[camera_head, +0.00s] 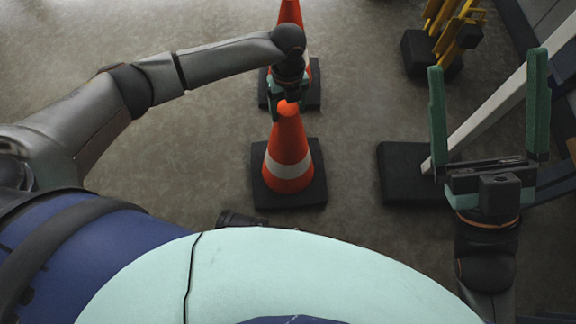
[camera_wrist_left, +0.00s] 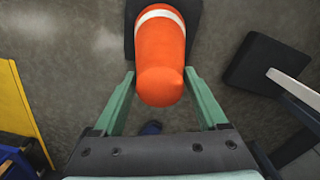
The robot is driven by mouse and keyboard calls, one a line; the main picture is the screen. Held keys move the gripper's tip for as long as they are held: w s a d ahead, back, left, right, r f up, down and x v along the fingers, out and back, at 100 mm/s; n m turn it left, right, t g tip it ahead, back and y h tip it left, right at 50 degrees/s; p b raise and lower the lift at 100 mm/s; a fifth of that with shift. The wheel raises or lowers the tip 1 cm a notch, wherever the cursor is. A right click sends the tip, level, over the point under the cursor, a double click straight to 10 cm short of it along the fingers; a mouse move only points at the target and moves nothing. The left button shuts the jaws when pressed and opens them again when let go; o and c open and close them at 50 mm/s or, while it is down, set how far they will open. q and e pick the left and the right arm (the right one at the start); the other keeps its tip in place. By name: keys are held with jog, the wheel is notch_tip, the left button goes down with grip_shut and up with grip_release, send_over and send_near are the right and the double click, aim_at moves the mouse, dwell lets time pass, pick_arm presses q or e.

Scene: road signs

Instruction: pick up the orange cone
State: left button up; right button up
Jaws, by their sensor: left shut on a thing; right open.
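An orange cone (camera_head: 288,152) with a white band and a black square base stands upright on the floor in the middle of the head view. My left gripper (camera_head: 287,106) is at the cone's tip, shut on it. In the left wrist view the cone (camera_wrist_left: 161,58) lies between the two green fingers of the left gripper (camera_wrist_left: 162,86). A second orange cone (camera_head: 290,14) stands behind, partly hidden by my left wrist. My right gripper (camera_head: 488,110) is open and empty at the right, its green fingers wide apart.
A black block (camera_head: 405,172) with a white post (camera_head: 490,115) stands right of the cone. A yellow folding stand (camera_head: 450,22) on a black base is at the back right. The floor (camera_head: 200,135) left of the cone is clear.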

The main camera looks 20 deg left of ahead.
pick_arm(q)
grip_shut()
jog(key=shift+w+r, duration=0.1)
jog(key=shift+w, duration=0.05)
notch_tip(320, 180, up, 10)
jog(key=p, duration=0.4)
jog(key=shift+p, duration=0.3)
jog(key=shift+r, duration=0.1)
dwell(0.9)
